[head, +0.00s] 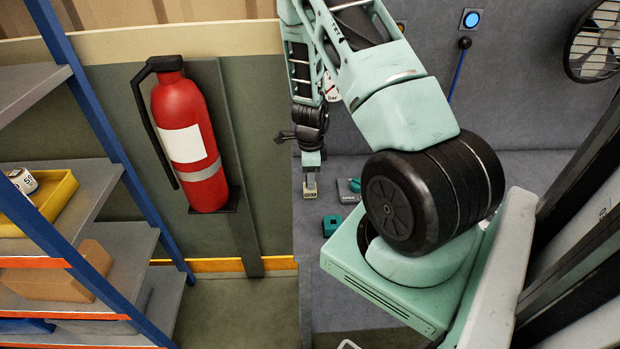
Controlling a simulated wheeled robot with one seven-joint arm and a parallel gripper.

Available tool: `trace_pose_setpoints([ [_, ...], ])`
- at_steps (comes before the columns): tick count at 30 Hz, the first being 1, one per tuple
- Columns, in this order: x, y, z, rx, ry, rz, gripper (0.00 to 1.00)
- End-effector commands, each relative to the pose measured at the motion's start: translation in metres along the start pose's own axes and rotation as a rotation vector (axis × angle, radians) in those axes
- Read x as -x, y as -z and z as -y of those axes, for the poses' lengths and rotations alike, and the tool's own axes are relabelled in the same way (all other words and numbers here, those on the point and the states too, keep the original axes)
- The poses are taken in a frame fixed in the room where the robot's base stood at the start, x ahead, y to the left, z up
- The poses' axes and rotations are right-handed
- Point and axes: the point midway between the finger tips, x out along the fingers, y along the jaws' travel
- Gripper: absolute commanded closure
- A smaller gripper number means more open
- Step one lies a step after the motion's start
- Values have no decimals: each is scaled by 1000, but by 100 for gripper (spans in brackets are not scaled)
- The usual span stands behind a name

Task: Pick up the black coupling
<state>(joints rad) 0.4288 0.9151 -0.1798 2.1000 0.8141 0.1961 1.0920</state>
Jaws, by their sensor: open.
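My gripper (310,188) hangs down over the grey bench top (312,235) near its left edge, small in the head view. Its jaws are open, and I see nothing held between them. I cannot make out the black coupling for certain; my arm covers much of the bench. A dark piece with teal on it (349,189) lies just right of my gripper, but I cannot tell what it is. A small teal block (331,225) lies nearer, below and to the right of the gripper.
A red fire extinguisher (188,140) hangs on the wall at left. A blue-framed shelf (98,185) holds a yellow bin (62,193) and a cardboard box (70,275). A blue button (472,19), a lever (459,65) and a fan (596,42) are at the back right.

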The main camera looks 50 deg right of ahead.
Motion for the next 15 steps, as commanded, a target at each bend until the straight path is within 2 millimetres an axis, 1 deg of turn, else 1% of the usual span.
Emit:
trace_pose_setpoints([
  [4, -13, 0, 0, 0, 0, 0, 51],
  [12, -16, -1, 0, 1, 2, 0, 51],
  [13, -16, -1, 0, 1, 2, 0, 57],
  [14, -16, -1, 0, 1, 2, 0, 65],
  [15, -16, -1, 0, 1, 1, 0, 76],
])
